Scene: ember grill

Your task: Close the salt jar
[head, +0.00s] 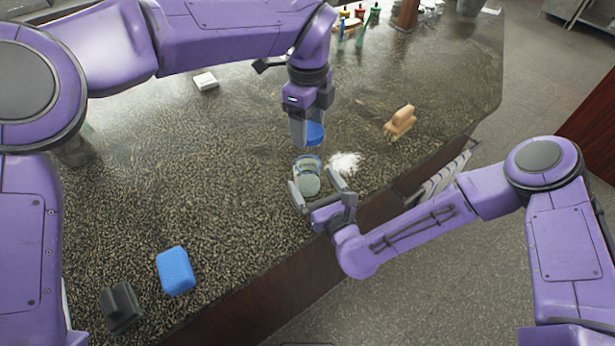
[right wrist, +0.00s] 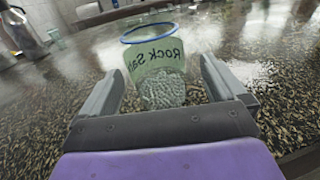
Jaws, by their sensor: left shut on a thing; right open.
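The salt jar (head: 307,182) is clear glass with a blue rim and stands open on the speckled counter. In the right wrist view the jar (right wrist: 160,65) shows a "Rock Salt" label and pale grains inside. My right gripper (head: 315,188) is open, with its fingers on either side of the jar; in the right wrist view gaps show between the jar and both fingers. My left gripper (head: 312,122) is shut on the blue lid (head: 315,134) and holds it above the jar, apart from it.
A white heap of grains (head: 345,162) lies beside the jar. A wooden block-like object (head: 400,120) is farther right. A blue block (head: 175,270) and a black object (head: 120,306) lie at front left. A small white box (head: 205,80) lies behind. The counter's front edge is close to the jar.

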